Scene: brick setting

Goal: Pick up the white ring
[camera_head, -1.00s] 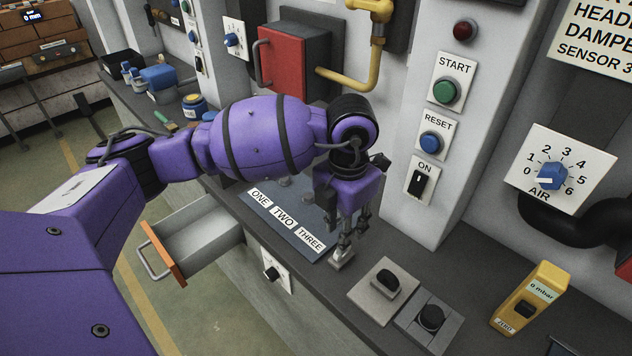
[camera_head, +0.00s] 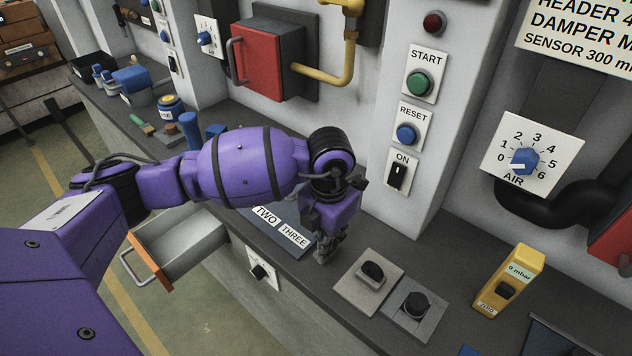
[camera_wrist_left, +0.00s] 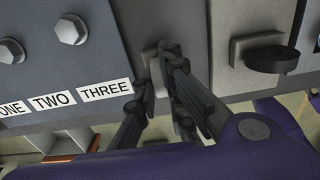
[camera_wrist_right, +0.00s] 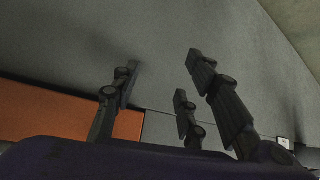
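I cannot make out a white ring in any view. My left gripper (camera_head: 322,250) points down at the bench beside the label panel (camera_head: 258,226). In the left wrist view its fingers (camera_wrist_left: 156,70) are apart, with a small grey block (camera_wrist_left: 152,62) behind and between the tips. I cannot tell whether they touch it. My right gripper (camera_wrist_right: 160,75) shows only in its wrist view. Its fingers are spread and empty, facing a grey surface, with an orange panel (camera_wrist_right: 50,112) at the left.
An open drawer (camera_head: 185,243) with an orange front sticks out below the bench. Right of the left gripper are two knob plates (camera_head: 350,296) (camera_head: 428,323) and a yellow meter (camera_head: 512,280). A pillar with buttons (camera_head: 395,205) stands behind. Two hex bolts (camera_wrist_left: 70,28) (camera_wrist_left: 11,50) protrude from the panel.

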